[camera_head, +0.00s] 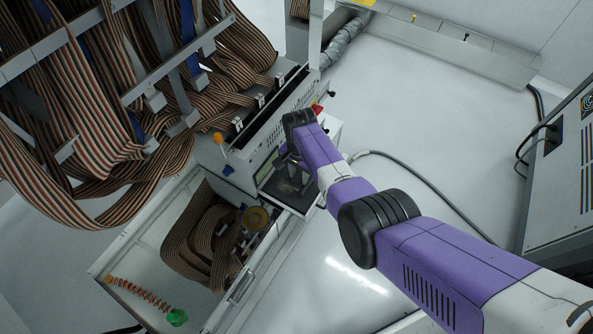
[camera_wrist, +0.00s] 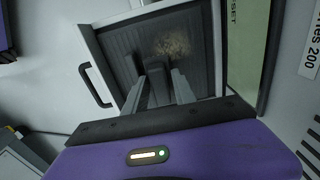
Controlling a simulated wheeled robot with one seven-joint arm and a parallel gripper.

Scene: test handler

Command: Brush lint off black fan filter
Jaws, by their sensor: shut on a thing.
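The black fan filter (camera_wrist: 206,62) sits in a pale frame in the wrist view, with a tan lint patch (camera_wrist: 173,46) near its upper middle. In the head view the filter (camera_head: 285,190) is a dark panel at the machine's lower front, partly hidden by my gripper. My gripper (camera_wrist: 158,82) is over the filter, just below the lint in the picture. Its fingers are shut on a narrow dark piece that looks like a brush; it is mostly hidden. I cannot tell whether its tip touches the filter.
A black handle (camera_wrist: 95,86) stands left of the filter frame. In the head view, an open drawer (camera_head: 118,292) holds ribbon cable, a coiled orange cord and a green item. Striped ribbon cables (camera_head: 75,120) hang at upper left. The floor (camera_head: 440,140) at right is mostly clear, with one hose.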

